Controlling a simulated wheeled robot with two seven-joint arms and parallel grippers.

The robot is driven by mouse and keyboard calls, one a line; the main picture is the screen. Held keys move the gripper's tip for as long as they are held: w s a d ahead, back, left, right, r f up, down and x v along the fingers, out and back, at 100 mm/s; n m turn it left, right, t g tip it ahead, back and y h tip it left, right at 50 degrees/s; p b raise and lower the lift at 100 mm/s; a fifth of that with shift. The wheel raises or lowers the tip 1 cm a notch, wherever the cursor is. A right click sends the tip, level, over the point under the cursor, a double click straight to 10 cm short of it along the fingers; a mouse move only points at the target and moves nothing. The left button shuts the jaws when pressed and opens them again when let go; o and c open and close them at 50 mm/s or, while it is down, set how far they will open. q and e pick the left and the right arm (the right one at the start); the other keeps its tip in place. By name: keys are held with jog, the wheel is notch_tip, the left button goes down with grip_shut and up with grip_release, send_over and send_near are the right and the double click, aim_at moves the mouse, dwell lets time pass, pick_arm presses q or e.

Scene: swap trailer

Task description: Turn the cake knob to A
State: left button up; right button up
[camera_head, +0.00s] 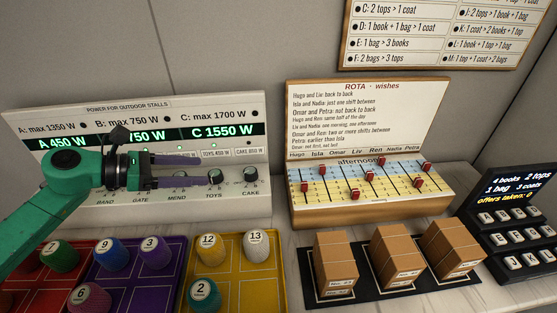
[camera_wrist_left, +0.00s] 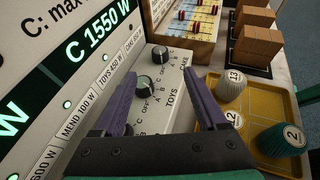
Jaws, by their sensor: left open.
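The cake knob (camera_head: 250,175) is the rightmost dark round knob on the sloped front of the power panel (camera_head: 235,200), above the label CAKE. In the left wrist view the cake knob (camera_wrist_left: 160,54) lies beyond the toys knob (camera_wrist_left: 146,87); its pointer setting is too small to read surely. My left gripper (camera_head: 199,170) has purple fingers, open and pointing right, in front of the panel, left of the cake knob. In the left wrist view the open fingers (camera_wrist_left: 159,80) appear on either side of the toys knob, with nothing held. My right gripper is not in view.
The panel's display (camera_head: 212,132) reads A 450 W, B 750 W, C 1550 W. The yellow tray (camera_head: 268,292) with numbered cylinders lies in front. The rota board with its slider box (camera_head: 375,208) stands right of the panel. Boxes (camera_head: 396,257) and a keypad (camera_head: 520,235) stand further right.

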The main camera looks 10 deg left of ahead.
aim_at(248, 171)
pick_arm(q)
jog(key=shift+d+f, duration=0.15)
jog(key=shift+w+d+f+b, duration=0.15)
jog(key=shift+w+f+b, duration=0.1)
jog(key=shift+f+b, duration=0.1)
jog(key=shift+w+d+f, duration=0.1)
jog(key=shift+w+d, duration=0.15)
jog(key=shift+x, duration=1.05)
jog(key=shift+w+d, duration=0.15)
jog(key=shift+d, duration=0.1)
jog(key=p+x, duration=0.2)
jog(key=x, duration=0.1)
jog(key=shift+w+d+p, duration=0.25)
jog(key=shift+p, duration=0.15)
jog(key=p+x, duration=0.1)
jog(key=x, duration=0.4)
jog(key=shift+f, duration=0.15)
jog(key=shift+s+a, duration=0.1)
jog(key=shift+s, duration=0.05)
grip_shut()
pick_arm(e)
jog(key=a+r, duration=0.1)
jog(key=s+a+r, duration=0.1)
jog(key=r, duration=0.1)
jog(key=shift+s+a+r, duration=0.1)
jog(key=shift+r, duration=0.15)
